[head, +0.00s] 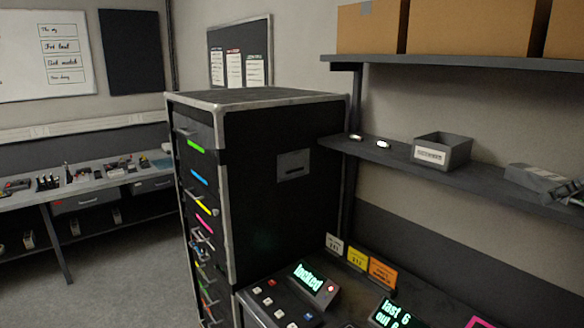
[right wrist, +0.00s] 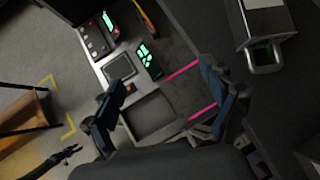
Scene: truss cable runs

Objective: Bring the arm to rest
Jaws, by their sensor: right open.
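My right gripper (right wrist: 165,106) is open in the right wrist view, its two dark fingers spread wide with nothing between them. Below it lies a desk console with a grey panel (right wrist: 153,113) and pink strips. The gap between fingers and console is hard to judge. In the head view, part of my right gripper (head: 573,191) shows at the right edge, in front of the shelf. A small dark claw-like shape (right wrist: 66,152) at the lower left of the wrist view may be my left gripper; its jaws are too small to read.
A tall black cabinet (head: 285,215) with coloured strips stands mid-view. A shelf (head: 480,182) holds a grey bin (head: 442,151); cardboard boxes (head: 470,27) sit above. The console has a lit "locked" display (head: 308,278). A workbench (head: 90,187) stands left, beside open floor.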

